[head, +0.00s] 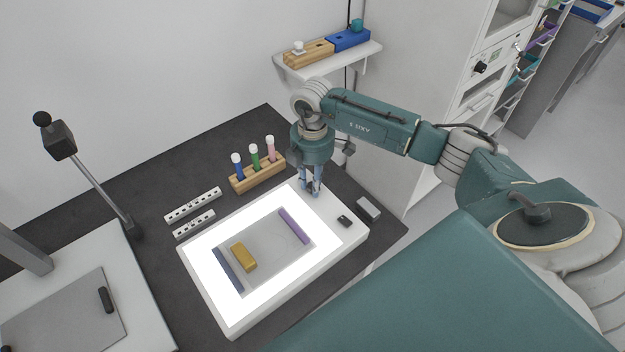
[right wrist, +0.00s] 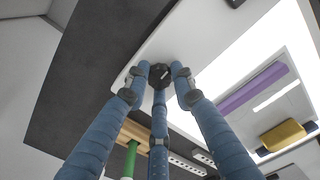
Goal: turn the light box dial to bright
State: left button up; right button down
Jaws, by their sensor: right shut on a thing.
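The light box (head: 330,222) lies on the dark bench mat, and its panel glows bright white. Its dial (right wrist: 160,75) is a small black knob with a pale mark, near a corner of the white frame in the right wrist view. My right gripper (head: 311,190) points down at the far right corner of the box. Its three blue fingers (right wrist: 160,88) are closed around the dial. In the head view the fingers mostly hide the dial. My left gripper is not in view.
On the lit panel lie a purple bar (head: 294,226), a yellow block (head: 243,257) and a grey-blue bar (head: 228,271). A wooden rack (head: 258,175) with three capped tubes stands behind. A small black part (head: 344,221) and a grey block (head: 368,209) are close right of the gripper.

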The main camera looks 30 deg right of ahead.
jog(key=shift+w+r+m, duration=0.1)
jog(key=shift+m, duration=0.3)
jog(key=c, duration=1.5)
grip_release()
jog(key=shift+o, duration=0.2)
notch_tip(320, 180, up, 12)
